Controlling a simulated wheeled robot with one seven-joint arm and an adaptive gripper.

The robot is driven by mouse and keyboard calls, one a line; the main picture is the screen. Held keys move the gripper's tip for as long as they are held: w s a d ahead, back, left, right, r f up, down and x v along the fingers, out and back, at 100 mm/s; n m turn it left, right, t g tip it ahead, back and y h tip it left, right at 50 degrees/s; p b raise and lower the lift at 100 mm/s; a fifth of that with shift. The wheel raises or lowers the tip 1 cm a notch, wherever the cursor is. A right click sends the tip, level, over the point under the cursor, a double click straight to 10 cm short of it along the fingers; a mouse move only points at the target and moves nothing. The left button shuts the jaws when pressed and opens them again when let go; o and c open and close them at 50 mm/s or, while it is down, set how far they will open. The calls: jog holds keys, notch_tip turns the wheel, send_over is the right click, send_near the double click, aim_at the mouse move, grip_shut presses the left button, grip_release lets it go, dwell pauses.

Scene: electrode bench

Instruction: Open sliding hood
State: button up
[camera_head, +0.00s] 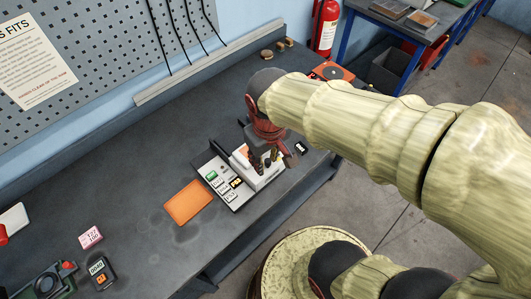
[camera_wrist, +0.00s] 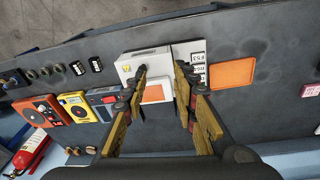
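A white instrument (camera_head: 264,181) sits on a dark base plate on the bench, below my gripper in the head view. Its labelled panel (camera_head: 221,186) lies to its left, with a green patch and black and white tags. In the wrist view the white box (camera_wrist: 132,64) has an orange-faced panel (camera_wrist: 153,94) between my fingers. The white box seems to be the sliding hood, but its exact edges and handle are hard to tell. My gripper (camera_wrist: 162,80) is open, with its fingers apart over the box and nothing clearly held. In the head view my gripper (camera_head: 270,158) partly hides the instrument.
An orange mat (camera_head: 188,203) lies left of the instrument. A red device (camera_head: 331,71) stands at the bench's far end. In the wrist view, yellow (camera_wrist: 78,105) and red-orange (camera_wrist: 42,112) devices stand left of the box. The bench left of the mat has free room.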

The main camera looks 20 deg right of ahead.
aim_at(267, 160)
jog(key=shift+o, duration=0.7)
jog(key=w+f+n+g+h+p, duration=0.2)
jog(key=w+f+n+g+p, duration=0.1)
jog(key=w+f+n, duration=0.2)
notch_tip(267, 160, down, 2)
jog(key=shift+w+a+f+n+g+h, duration=0.1)
jog(key=shift+w+a+n+g+h, duration=0.25)
jog(key=shift+n, duration=0.25)
jog(key=d+f+n, duration=0.1)
jog(key=f, duration=0.1)
jog(key=w+d+f+n, duration=0.1)
jog(key=d+f+n, duration=0.1)
jog(key=w+d+f+n+h+b, duration=0.1)
jog(key=f, duration=0.2)
jog(key=shift+w+d+f+n, duration=0.1)
jog(key=shift+d+n, duration=0.05)
jog(key=shift+n, duration=0.15)
jog(key=shift+c, duration=1.1)
grip_shut()
